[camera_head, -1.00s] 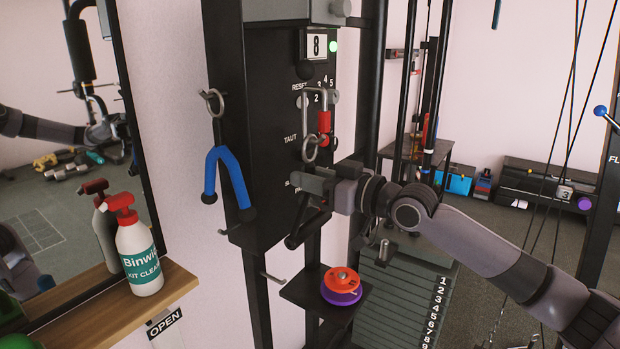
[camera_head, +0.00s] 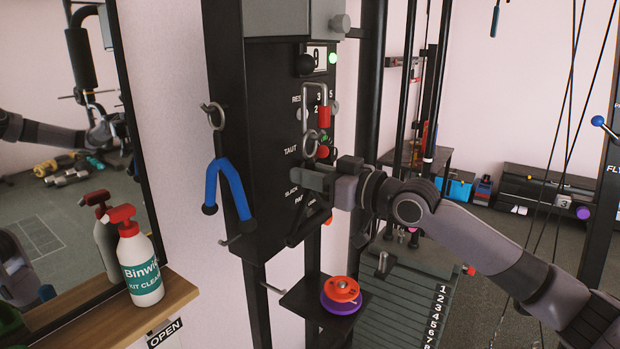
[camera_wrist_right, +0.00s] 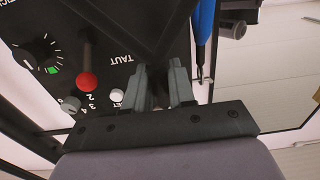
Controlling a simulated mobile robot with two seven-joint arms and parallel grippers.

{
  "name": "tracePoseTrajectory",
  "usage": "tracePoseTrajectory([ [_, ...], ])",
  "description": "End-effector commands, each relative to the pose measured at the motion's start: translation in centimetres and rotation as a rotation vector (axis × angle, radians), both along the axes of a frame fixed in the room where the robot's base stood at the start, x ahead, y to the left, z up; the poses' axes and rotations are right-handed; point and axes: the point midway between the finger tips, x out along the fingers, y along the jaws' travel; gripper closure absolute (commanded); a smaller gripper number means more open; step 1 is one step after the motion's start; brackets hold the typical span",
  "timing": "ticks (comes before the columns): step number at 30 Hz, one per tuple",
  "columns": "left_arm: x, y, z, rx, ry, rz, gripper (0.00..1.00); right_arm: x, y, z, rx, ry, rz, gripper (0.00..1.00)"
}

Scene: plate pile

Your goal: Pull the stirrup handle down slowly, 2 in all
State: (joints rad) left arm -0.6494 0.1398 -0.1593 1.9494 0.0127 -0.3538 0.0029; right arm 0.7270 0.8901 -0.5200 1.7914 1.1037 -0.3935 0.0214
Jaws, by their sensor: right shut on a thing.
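The black stirrup handle (camera_head: 306,226) hangs below a metal ring and a clip with a red sleeve (camera_head: 324,117), in front of a dark panel (camera_head: 262,130). My right gripper (camera_head: 312,182) is shut on the upper part of the handle; its lower bar shows under the fingers. In the right wrist view the two grey fingers (camera_wrist_right: 163,85) close around a dark part of the handle. The panel carries the words TAUT and SLACK, a lit green lamp (camera_head: 333,58) and a digit window (camera_head: 317,58), partly covered by a black knob. My left gripper is not in view.
A blue forked handle (camera_head: 226,187) hangs on a hook left of the panel. Red and purple discs (camera_head: 341,294) lie on a small shelf below. A spray bottle (camera_head: 138,262) stands on a wooden ledge by the mirror. A weight stack (camera_head: 405,295) stands at lower right.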

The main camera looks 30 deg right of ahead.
Motion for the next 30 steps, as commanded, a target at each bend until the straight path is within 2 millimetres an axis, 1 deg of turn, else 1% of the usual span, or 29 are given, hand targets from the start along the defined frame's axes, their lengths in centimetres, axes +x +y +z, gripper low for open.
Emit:
tracePoseTrajectory([
  [2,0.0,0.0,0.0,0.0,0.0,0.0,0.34,0.0,0.1,-0.4,-0.003,0.012,0.001,1.0],
  [9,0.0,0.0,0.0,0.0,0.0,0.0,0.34,0.0,0.1,-0.5,-0.004,0.013,0.001,1.0],
  [10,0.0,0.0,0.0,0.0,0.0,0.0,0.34,0.0,0.1,-0.5,-0.004,0.013,0.001,0.69],
  [11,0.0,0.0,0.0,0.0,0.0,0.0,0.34,0.0,0.1,-0.5,-0.004,0.013,0.001,0.6],
  [12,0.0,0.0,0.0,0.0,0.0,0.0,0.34,0.0,0.1,-0.4,-0.003,0.012,0.001,0.46],
  [23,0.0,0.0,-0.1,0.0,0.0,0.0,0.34,-0.2,-0.2,-0.2,-0.002,0.007,0.0,0.46],
  [26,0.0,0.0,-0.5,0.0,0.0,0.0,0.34,-0.9,-0.6,-0.3,-0.001,0.006,-0.002,0.46],
  [30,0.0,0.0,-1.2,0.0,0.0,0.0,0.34,-2.5,-1.6,-0.4,-0.006,0.006,-0.002,0.46],
])
